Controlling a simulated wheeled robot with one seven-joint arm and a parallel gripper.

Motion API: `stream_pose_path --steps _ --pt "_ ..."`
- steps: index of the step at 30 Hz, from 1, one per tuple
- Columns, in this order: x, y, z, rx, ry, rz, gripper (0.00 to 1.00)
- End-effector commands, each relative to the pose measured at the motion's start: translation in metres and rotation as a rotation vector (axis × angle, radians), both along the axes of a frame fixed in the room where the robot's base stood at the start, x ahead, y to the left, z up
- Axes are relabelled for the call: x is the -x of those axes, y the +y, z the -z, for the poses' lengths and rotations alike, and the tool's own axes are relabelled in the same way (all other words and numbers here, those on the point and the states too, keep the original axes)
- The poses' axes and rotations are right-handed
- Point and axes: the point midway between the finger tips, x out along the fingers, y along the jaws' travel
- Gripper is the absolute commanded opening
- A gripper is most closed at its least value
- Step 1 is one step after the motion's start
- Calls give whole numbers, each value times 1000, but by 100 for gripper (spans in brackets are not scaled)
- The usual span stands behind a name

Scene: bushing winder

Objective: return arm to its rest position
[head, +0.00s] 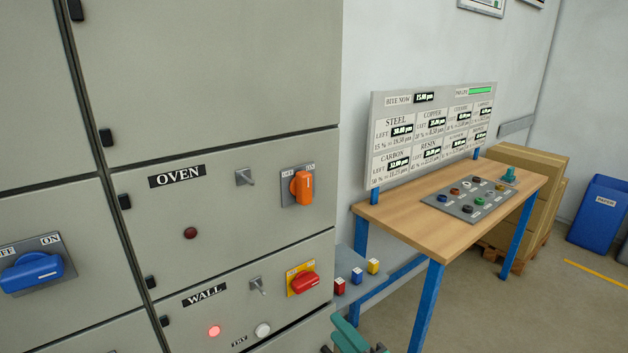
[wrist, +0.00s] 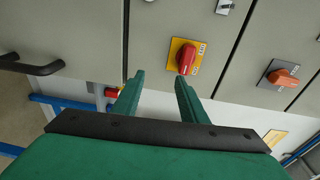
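My gripper (wrist: 158,95) shows in the wrist view with its two green fingers apart and nothing between them. It faces the grey cabinet, with the red rotary switch on a yellow plate (wrist: 186,57) just beyond the fingertips and apart from them. In the head view only a green part of my arm end shows at the bottom edge; the fingers cannot be made out there. The same red switch (head: 303,283) sits on the WALL panel, beside a lit red lamp (head: 214,331). The orange switch (head: 301,186) is on the OVEN panel above.
The grey cabinet (head: 215,80) fills the left. A wooden table (head: 420,226) with blue legs carries a button panel (head: 467,200) and a display board (head: 433,135). Small coloured blocks (head: 356,275) sit on a low shelf beside the cabinet. Cardboard boxes (head: 540,160) and a blue bin (head: 600,212) stand behind.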

Motion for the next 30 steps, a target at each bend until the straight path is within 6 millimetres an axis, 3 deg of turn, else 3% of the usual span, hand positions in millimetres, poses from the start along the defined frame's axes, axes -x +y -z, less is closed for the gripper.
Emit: stream_pose_path --steps 1,6,15,22,30 --pt "7 2 23 22 19 32 39" --pt "32 4 85 140 48 147 39" --pt "102 9 168 415 76 288 39" --pt "170 14 203 664 70 340 39" --pt "253 25 212 973 16 338 39"
